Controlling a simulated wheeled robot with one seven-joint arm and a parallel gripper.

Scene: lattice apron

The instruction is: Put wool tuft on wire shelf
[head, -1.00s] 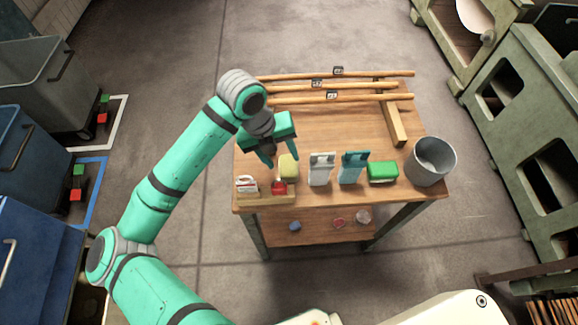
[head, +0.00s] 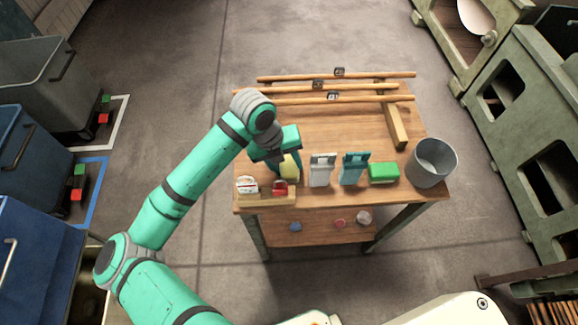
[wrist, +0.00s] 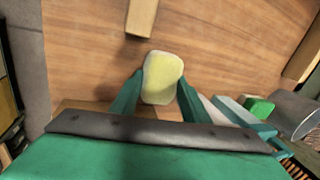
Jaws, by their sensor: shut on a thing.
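A pale yellow, rounded, soft-looking block (head: 290,169) is on the left half of the wooden table; I cannot tell for sure that it is the wool tuft. It also shows in the wrist view (wrist: 162,78), between the two green fingers. My gripper (head: 285,166) is shut on this block, pointing down at the tabletop. In the wrist view my gripper (wrist: 158,88) has one finger against each side of it. I cannot tell if the block touches the table. No wire shelf can be made out.
A grey stand (head: 322,172), teal stand (head: 354,170), green block (head: 383,173) and metal bucket (head: 432,162) stand to the right. Wooden rails (head: 340,87) lie at the back. The table's middle is clear.

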